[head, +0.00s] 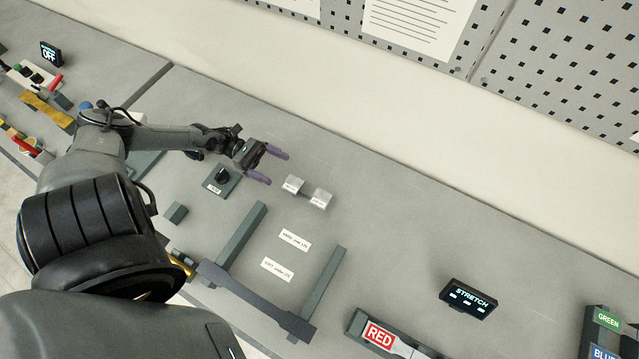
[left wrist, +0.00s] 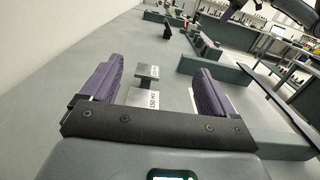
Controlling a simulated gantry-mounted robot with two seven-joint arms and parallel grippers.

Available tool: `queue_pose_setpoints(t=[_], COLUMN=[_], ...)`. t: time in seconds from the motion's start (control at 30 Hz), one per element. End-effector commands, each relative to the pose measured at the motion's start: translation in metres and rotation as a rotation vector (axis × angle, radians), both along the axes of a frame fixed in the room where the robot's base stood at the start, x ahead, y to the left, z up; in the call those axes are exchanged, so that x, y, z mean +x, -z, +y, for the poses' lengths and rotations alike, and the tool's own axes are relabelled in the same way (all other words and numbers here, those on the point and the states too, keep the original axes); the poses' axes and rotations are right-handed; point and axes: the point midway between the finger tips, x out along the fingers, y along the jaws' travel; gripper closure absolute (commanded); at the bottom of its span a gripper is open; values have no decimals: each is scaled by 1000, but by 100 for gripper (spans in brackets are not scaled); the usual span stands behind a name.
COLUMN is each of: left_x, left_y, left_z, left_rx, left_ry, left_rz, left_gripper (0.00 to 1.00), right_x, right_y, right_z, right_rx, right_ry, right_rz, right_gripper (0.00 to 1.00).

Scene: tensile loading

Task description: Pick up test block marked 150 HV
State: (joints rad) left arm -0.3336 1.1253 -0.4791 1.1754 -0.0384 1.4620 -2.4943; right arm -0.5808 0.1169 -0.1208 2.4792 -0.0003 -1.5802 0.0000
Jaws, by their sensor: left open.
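The nearer test block (head: 292,185) has a white label that appears to read 150 HV upside down in the left wrist view (left wrist: 140,97). My left gripper (head: 270,168) has purple fingers, is open and empty, and points toward the blocks. In the left wrist view both blocks appear between the fingers (left wrist: 158,68). My right gripper is out of view.
A dark knob (head: 221,178) on a plate is beside the left gripper. Two grey bars (head: 240,238) flank white label cards (head: 294,240). A STRETCH display (head: 468,298) and a RED label (head: 380,335) are at lower right. The bench behind the blocks is clear.

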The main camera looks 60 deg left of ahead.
Motion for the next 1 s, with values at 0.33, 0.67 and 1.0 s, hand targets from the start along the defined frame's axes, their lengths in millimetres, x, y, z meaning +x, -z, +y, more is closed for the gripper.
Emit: queue_pose_setpoints(t=[0.33, 0.67, 1.0], left_x=[14, 14, 24], left_y=[22, 82, 83], left_z=[12, 12, -11], left_rx=[37, 36, 36], left_ry=[14, 14, 16], left_rz=[-21, -21, -20], left_gripper=[12, 12, 12], right_x=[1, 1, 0], right_y=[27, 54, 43], right_z=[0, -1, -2], right_rx=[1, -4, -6], right_ry=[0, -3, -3], right_rz=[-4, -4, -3], right_gripper=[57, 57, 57])
